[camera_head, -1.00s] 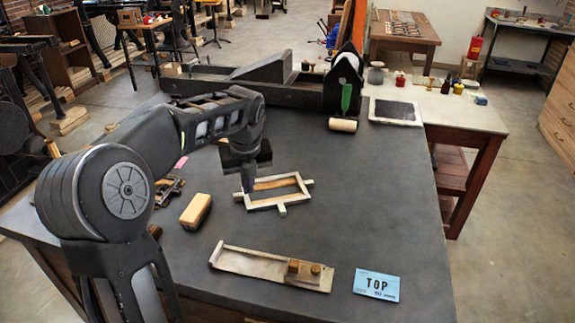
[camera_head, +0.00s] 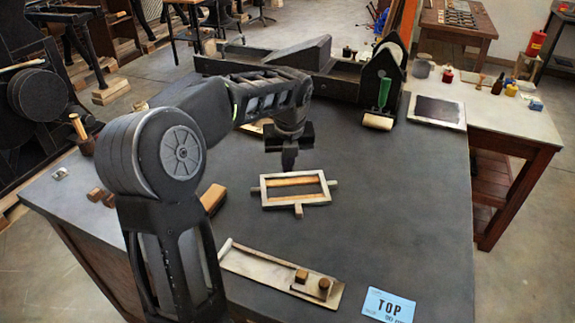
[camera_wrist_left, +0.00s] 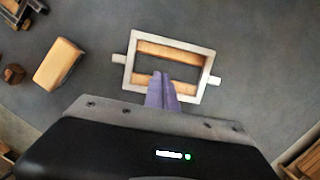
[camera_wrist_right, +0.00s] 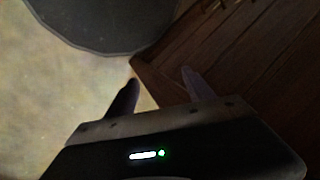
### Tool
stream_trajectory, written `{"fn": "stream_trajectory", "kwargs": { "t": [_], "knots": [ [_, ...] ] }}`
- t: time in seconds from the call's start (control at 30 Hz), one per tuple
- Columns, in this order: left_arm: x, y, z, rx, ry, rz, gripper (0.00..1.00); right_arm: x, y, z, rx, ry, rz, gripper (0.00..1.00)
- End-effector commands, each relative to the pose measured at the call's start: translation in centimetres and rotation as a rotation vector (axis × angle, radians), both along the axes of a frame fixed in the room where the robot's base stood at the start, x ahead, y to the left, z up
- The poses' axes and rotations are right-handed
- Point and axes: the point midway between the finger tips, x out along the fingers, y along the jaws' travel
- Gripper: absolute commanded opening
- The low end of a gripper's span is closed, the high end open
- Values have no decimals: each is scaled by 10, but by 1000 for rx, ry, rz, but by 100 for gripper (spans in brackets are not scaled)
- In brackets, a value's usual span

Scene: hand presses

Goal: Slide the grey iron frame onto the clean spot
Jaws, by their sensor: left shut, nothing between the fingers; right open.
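The grey iron frame (camera_head: 280,204) lies flat on the dark bench top, with wooden strips inside and lugs sticking out. It also shows in the left wrist view (camera_wrist_left: 207,72). My left gripper (camera_head: 289,167) is shut and empty, pointing down at the frame. In the left wrist view its closed purple fingers (camera_wrist_left: 161,76) overlap the frame's lower rail and inner wooden strip. I cannot tell whether they touch it. I cannot make out a distinct clean spot. My right gripper (camera_wrist_right: 160,80) is open and empty, in the right wrist view only, away from the frame.
A wooden block (camera_head: 212,198) is left of the frame. A metal tray with small wooden blocks (camera_head: 250,267) and a blue TOP card (camera_head: 388,306) lie in front. A roller (camera_head: 378,122) and an ink slab (camera_head: 437,110) are behind. The bench right of the frame is clear.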

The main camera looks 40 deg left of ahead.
Motion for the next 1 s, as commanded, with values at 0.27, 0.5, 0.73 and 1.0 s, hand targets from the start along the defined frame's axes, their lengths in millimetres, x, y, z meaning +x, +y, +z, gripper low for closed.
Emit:
{"fn": "stream_trajectory", "kwargs": {
  "t": [0.27,0.5,0.73,1.0],
  "knots": [
    [7,8,-45,-1,4,0,0,-1,0,5,-2,2,-1,62],
    [12,14,-75,-1,2,-1,0,-1,-1,8,-3,3,-1,62],
    [13,15,-81,0,0,0,0,-1,-1,8,-3,3,-1,62],
    [16,15,-79,0,0,0,0,-1,-1,10,-2,4,-1,62]
  ]
}}
